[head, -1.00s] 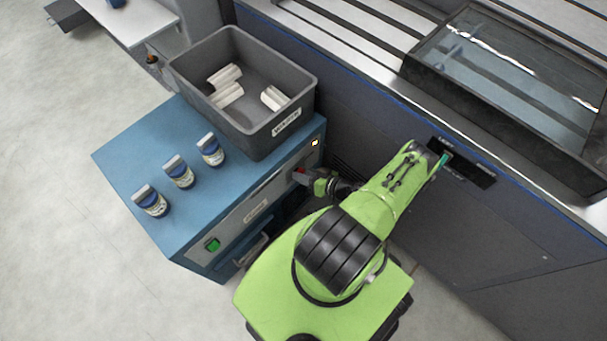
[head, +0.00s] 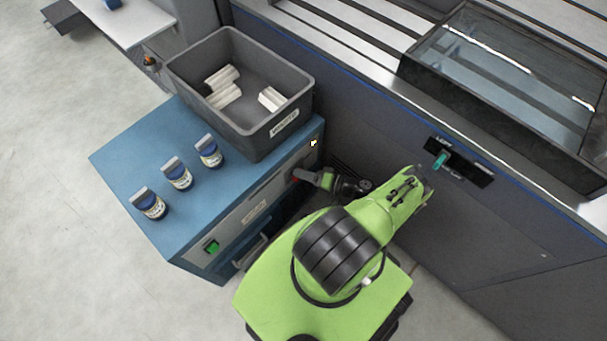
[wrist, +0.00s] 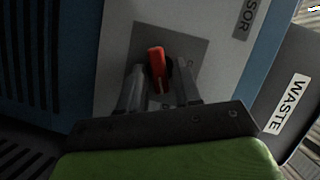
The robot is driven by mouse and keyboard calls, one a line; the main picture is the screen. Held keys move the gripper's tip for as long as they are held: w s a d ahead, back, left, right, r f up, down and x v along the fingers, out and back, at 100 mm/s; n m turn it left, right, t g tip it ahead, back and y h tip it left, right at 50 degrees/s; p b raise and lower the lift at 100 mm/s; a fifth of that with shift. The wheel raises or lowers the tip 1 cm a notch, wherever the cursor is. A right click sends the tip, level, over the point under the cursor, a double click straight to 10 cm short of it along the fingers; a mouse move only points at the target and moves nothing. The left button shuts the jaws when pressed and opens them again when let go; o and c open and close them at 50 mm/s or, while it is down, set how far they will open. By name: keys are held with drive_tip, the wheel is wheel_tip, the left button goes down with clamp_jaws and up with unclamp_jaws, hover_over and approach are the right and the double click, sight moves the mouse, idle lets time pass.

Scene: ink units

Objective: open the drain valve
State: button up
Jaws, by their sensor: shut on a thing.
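The drain valve shows as a red handle (wrist: 157,61) on a grey plate on the front of the blue cabinet. In the wrist view it points up the picture, tilted slightly. My gripper (wrist: 160,76) is shut on the red handle, with one finger on each side. In the head view my gripper (head: 303,176) is at the right part of the cabinet's front, and only a bit of red (head: 295,179) shows there.
A teal lever (head: 440,160) is on the dark machine panel to the right.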

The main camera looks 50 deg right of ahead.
idle(0.3)
drive_tip(key=o, duration=0.7)
drive_tip(key=shift+o, duration=0.2)
drive_tip(key=v, duration=1.5)
drive_tip(key=shift+s+d, duration=0.3)
drive_tip(key=shift+s, duration=0.05)
drive_tip(key=shift+o, duration=0.3)
drive_tip(key=shift+f, duration=0.1)
